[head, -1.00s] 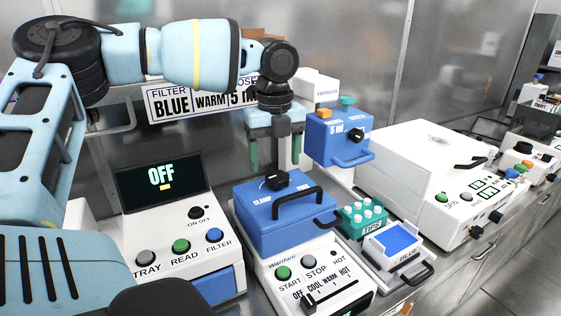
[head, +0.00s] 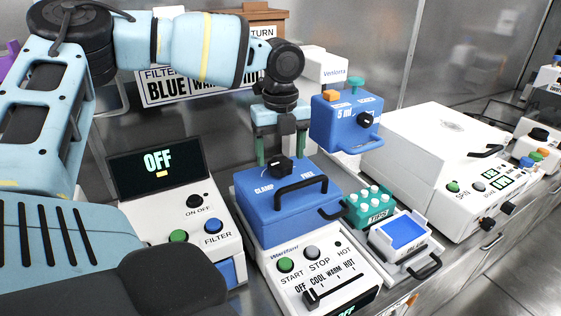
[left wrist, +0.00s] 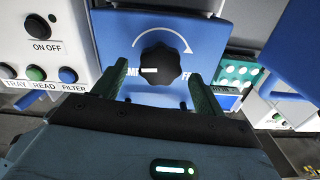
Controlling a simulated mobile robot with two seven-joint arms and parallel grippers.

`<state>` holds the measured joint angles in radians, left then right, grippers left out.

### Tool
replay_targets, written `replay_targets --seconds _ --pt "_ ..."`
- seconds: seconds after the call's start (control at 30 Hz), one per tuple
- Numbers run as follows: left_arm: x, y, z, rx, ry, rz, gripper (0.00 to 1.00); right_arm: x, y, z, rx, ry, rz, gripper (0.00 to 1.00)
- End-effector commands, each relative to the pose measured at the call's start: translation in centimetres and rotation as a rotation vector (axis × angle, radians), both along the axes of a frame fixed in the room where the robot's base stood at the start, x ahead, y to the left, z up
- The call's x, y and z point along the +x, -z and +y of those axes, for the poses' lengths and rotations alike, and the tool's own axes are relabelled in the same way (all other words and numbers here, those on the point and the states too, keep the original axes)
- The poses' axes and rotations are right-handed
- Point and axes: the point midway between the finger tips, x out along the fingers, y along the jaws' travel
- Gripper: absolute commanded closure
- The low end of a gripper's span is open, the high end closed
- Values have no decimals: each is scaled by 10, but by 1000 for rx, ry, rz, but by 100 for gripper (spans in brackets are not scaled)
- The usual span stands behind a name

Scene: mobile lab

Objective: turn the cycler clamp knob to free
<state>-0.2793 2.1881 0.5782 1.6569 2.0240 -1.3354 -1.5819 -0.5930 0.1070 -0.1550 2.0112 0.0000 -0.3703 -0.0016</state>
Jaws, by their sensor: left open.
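The cycler (head: 318,262) is a white box with a blue lid (head: 285,216) and a black handle. Its black clamp knob (head: 279,168) sits on the lid between the printed words CLAMP and FREE. In the left wrist view the knob (left wrist: 160,68) has a white mark pointing left, to the CLAMP side, and an arrow curves over toward FREE. My left gripper (head: 281,156) is open above the knob. In the left wrist view its green fingers (left wrist: 152,88) stand apart on either side of the knob, with visible gaps. My right gripper is not in view.
A reader with an OFF screen (head: 158,165) stands left of the cycler. A blue 5 ml dispenser (head: 345,122) is close right of my gripper. A teal tip rack (head: 369,206), a blue-topped tray (head: 402,234) and a white spin machine (head: 425,155) stand to the right.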

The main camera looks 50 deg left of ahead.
Motion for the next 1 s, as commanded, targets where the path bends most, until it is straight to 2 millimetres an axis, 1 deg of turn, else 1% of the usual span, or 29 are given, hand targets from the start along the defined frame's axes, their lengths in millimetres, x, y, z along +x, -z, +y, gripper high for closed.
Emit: replay_targets --seconds 0.03,0.1,0.23,0.37,0.57,0.6,0.93,1.0 --pt "-1 8 0 0 1 3 29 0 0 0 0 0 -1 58" --pt "0 16 0 0 1 1 29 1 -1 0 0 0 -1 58" --pt "0 27 0 0 0 0 29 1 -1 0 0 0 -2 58" --pt "0 31 0 0 0 0 29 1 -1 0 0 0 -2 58" --pt "0 32 0 1 0 -1 29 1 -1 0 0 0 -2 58" --pt "0 32 0 1 0 -1 30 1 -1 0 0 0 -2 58" --pt "0 31 0 1 0 -1 73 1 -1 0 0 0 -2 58" --pt "0 31 0 1 -1 -1 73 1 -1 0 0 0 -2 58"
